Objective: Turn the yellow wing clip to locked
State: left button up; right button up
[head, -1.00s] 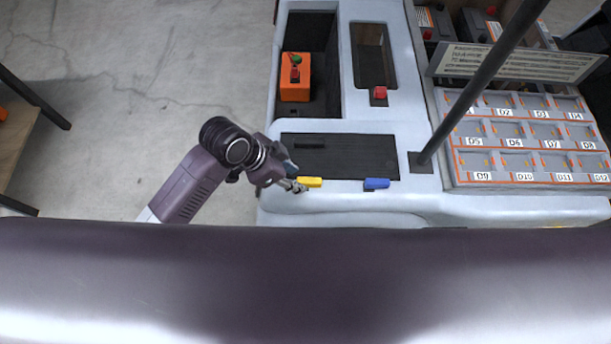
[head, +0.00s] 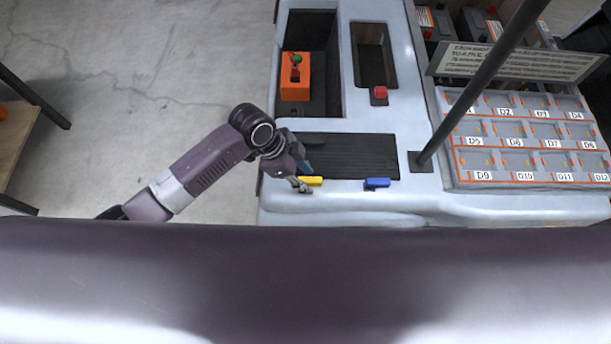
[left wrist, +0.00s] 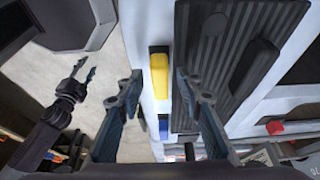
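The yellow wing clip (head: 313,181) lies at the front left edge of the dark ribbed panel (head: 350,156) on the cart. Its long side runs left to right in the head view, in line with the edge. In the left wrist view the yellow clip (left wrist: 159,75) shows between my left fingers, a little beyond their tips. My left gripper (head: 301,180) is open at the clip's left end; its fingers (left wrist: 158,88) stand apart on both sides, contact unclear. My right gripper (left wrist: 84,73) shows off to the left in the wrist view, small, its fingers apart and empty.
A blue clip (head: 377,183) sits to the right on the same edge. A black post (head: 455,122) rises right of the panel. Labelled trays (head: 527,176) lie further right. An orange box (head: 295,82) and a red knob (head: 380,93) are behind. Open floor lies left.

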pick_arm(q)
jog(key=shift+d+f, duration=0.1)
jog(key=shift+f, duration=0.05)
jog(key=shift+c, duration=0.6)
grip_shut()
